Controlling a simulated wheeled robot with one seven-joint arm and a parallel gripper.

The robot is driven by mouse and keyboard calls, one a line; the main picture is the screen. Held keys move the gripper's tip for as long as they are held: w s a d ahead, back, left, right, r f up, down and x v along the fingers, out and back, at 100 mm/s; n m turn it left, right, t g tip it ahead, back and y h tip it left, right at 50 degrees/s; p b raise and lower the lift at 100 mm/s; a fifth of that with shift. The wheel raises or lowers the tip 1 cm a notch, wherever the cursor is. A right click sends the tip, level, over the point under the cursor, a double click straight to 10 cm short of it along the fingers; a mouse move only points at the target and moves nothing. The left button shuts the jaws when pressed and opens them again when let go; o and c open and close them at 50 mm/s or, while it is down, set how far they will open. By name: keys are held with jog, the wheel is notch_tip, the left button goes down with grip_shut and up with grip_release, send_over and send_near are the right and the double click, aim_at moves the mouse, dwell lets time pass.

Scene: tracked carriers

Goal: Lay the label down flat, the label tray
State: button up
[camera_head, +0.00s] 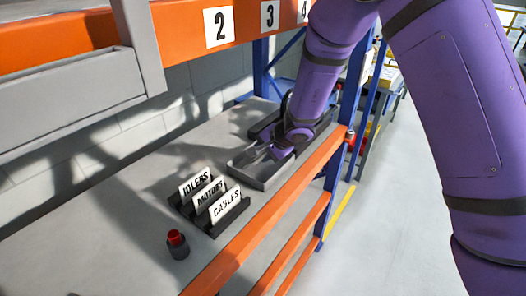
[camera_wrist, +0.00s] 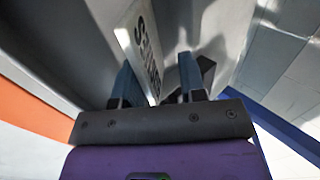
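My gripper (camera_head: 247,157) is low over the grey label tray (camera_head: 262,184) on the shelf. In the wrist view, the white label (camera_wrist: 138,48) with black letters shows between my two fingers (camera_wrist: 158,78). Its lower end is close to the left finger, and a gap separates it from the right finger. The fingers stand apart and do not clamp the label. The label is tilted beside a grey wall; I cannot tell whether it rests on the tray floor. Its full word is not readable. In the head view, my gripper and arm hide most of it.
A black rack (camera_head: 214,228) holds upright labels reading IDLERS, MOTORS and CABLES. A red-topped dark cylinder (camera_head: 178,245) stands near the shelf's front. An orange rail (camera_head: 270,215) runs along the front edge, with a blue post (camera_head: 333,195) at right. The left shelf surface is clear.

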jog(key=v, duration=1)
jog(key=shift+r, duration=0.35)
jog(key=shift+s+d, duration=0.15)
jog(key=s+d+r+n, duration=0.35)
jog(key=s+r, duration=0.25)
jog(key=r, duration=0.2)
jog(key=s+d+r+n, duration=0.2)
jog(key=s+d+r, duration=0.35)
jog(key=r, duration=0.35)
jog(key=s+d+r+n+h, duration=0.1)
jog(key=s+d+r+h, duration=0.1)
jog(key=s+d, duration=0.5)
jog(key=s+d+r+n+h, duration=0.1)
jog(key=s+d+r+h, duration=0.2)
jog(key=s+d, duration=0.4)
jog(key=s+h, duration=0.1)
jog(key=s, duration=0.4)
